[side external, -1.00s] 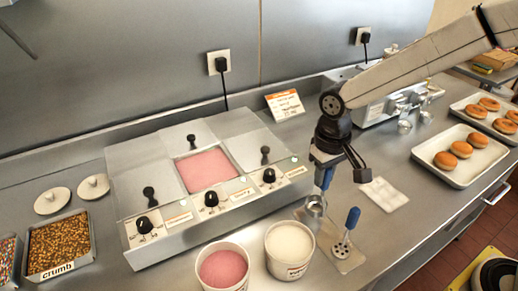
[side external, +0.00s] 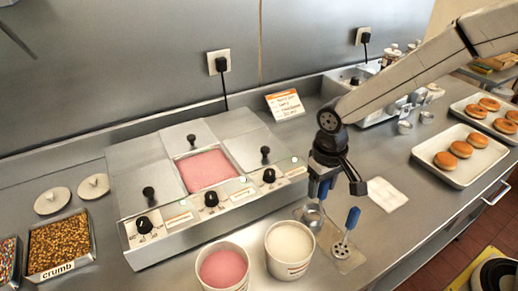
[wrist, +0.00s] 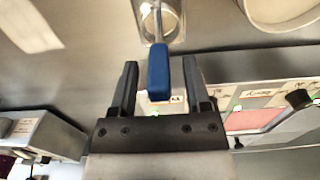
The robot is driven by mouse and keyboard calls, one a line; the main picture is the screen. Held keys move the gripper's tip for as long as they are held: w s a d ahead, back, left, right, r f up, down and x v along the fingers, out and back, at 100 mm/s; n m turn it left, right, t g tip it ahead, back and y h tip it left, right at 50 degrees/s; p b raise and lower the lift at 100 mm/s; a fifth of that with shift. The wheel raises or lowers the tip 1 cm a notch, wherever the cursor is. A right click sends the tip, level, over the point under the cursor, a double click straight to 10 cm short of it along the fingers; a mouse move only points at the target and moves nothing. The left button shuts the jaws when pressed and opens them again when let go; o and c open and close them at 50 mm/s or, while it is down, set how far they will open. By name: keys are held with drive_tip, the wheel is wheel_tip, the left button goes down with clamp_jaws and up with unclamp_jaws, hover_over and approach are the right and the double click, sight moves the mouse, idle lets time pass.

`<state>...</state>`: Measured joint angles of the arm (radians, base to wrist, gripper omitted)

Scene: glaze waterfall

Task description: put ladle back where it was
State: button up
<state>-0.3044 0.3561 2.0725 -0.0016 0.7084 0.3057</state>
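The ladle (side external: 313,216) has a metal bowl and a blue handle. In the side view it is roughly upright with its bowl at the back end of a small metal tray (side external: 349,264). Whether the bowl rests fully there is hard to tell. My gripper (side external: 323,184) is directly above, with its fingers around the handle top. In the wrist view the blue handle (wrist: 158,72) lies between the fingers of my gripper (wrist: 160,66), with a gap on each side. The gripper is open. A slotted ladle (side external: 343,248), also blue-handled, leans on the tray's front end.
A white tub (side external: 290,274) and a pink tub (side external: 222,286) stand left of the tray. The warmer with a pink well (side external: 207,170) is behind them. A white cloth (side external: 388,194) and a doughnut tray (side external: 490,164) lie to the right.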

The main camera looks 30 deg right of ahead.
drive_tip(key=shift+r, duration=0.1)
wheel_tip(320, 180, up, 12)
idle(0.9)
drive_tip(key=shift+d, duration=0.1)
idle(0.4)
drive_tip(key=s+d+f+t, duration=0.2)
drive_tip(key=s+d+f, duration=0.6)
drive_tip(key=d+f, duration=0.3)
drive_tip(key=shift+s+d+f+t, duration=0.15)
drive_tip(key=shift+s+f+t, duration=0.15)
drive_tip(key=shift+f, duration=0.1)
